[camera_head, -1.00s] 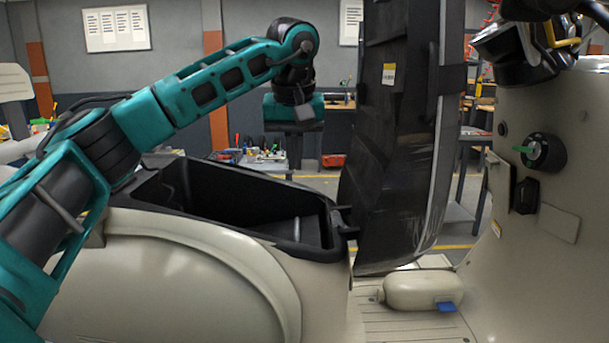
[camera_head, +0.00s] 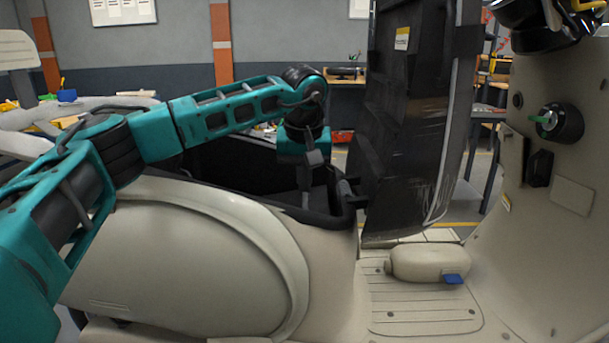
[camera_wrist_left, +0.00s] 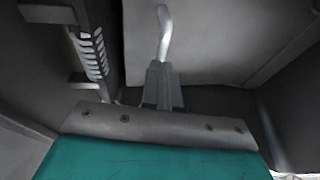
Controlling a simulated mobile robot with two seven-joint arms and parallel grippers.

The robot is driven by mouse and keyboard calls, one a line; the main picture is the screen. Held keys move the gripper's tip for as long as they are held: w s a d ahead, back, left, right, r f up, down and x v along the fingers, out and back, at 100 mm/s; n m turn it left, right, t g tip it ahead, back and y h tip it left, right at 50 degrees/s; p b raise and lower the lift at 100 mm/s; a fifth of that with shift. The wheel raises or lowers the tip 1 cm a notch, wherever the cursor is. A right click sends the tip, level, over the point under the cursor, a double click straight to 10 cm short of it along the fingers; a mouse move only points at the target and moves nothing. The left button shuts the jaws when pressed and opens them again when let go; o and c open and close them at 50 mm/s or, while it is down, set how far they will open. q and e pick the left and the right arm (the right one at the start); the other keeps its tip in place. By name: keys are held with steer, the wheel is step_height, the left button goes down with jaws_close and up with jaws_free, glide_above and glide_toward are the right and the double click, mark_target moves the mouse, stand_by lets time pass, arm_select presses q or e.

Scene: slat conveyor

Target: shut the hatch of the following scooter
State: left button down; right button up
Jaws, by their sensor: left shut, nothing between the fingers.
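The scooter's hatch (camera_head: 412,110) is a tall dark lid, shown in the head view standing upright, wide open, at the right end of the black storage bin (camera_head: 245,165). My left gripper (camera_head: 304,198) points down into the right part of the bin, a little left of the hatch's hinge side, and is shut and empty. In the left wrist view the gripper (camera_wrist_left: 163,92) shows shut, with a bent silver rod (camera_wrist_left: 165,32) just beyond its tips. I cannot tell whether they touch. My forearm hides part of the bin. My right gripper is out of view.
The scooter's cream rear body (camera_head: 190,260) lies below my left arm. The front shield (camera_head: 560,220) with a green key rises at the right. A cream block (camera_head: 430,263) with a blue tab sits on the footboard. Workbenches stand behind.

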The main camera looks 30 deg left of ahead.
mark_target(315, 205)
arm_select(q)
steer(key=shift+d+f, duration=0.1)
steer(key=f, duration=0.1)
steer(key=p, duration=0.1)
steer(key=d+f+y+p, duration=0.1)
steer(key=shift+w+d+f+g, duration=0.1)
steer(key=shift+w+f+g, duration=0.2)
steer(key=shift+w+g, duration=0.1)
steer(key=f, duration=0.2)
steer(key=shift+w+d+f, duration=0.15)
steer(key=shift+d+f, duration=0.1)
steer(key=shift+f, duration=0.15)
